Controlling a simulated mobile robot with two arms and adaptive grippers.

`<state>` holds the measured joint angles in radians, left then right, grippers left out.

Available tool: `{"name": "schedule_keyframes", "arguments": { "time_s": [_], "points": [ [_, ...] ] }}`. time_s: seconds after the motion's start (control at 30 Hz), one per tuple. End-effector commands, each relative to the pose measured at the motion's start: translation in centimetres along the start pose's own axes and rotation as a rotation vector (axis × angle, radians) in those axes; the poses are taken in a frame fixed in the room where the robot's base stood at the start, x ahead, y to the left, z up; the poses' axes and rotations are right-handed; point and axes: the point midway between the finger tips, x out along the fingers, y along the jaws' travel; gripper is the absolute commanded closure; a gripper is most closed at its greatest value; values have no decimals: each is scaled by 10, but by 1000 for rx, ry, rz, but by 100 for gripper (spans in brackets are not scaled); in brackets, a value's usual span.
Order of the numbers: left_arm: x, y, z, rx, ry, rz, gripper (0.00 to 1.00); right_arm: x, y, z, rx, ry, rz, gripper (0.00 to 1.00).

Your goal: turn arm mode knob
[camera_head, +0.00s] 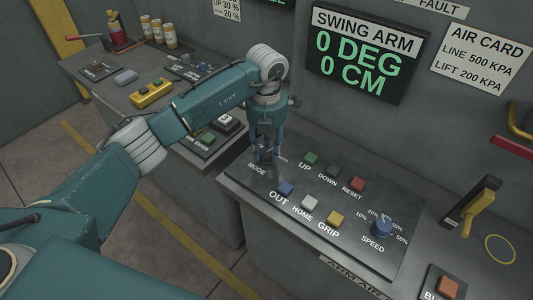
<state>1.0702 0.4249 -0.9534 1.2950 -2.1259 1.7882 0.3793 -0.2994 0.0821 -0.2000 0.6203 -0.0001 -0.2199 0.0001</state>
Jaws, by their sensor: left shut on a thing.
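The control panel (345,212) is a dark sloped plate with labelled buttons. My left gripper (265,157) points down at its upper left corner, just above the MODE label (257,168). Its fingers are shut on the mode knob, which they largely hide, so I cannot tell which way the knob points. The display (362,55) above reads SWING ARM, 0 DEG, 0 CM. My right gripper is not in view.
Green UP (310,158), red RESET (358,185), blue OUT (285,188) and yellow GRIP (335,218) buttons lie close by. A blue SPEED knob (382,228) is at the right. A yellow-handled lever (478,212) stands farther right.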

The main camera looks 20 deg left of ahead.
Motion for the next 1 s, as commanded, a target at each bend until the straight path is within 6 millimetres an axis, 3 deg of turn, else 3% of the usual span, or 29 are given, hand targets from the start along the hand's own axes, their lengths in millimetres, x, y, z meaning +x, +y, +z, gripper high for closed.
{"name": "schedule_keyframes", "arguments": {
  "time_s": [0.1, 0.4, 1.0],
  "points": [
    [2, 2, 2, 102, -6, 3, 93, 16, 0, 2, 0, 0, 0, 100],
    [1, 1, 2, 322, -6, 2, 93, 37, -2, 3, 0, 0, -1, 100],
    [-2, 0, 1, 471, -5, 1, 93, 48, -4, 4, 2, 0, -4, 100]
  ]
}}
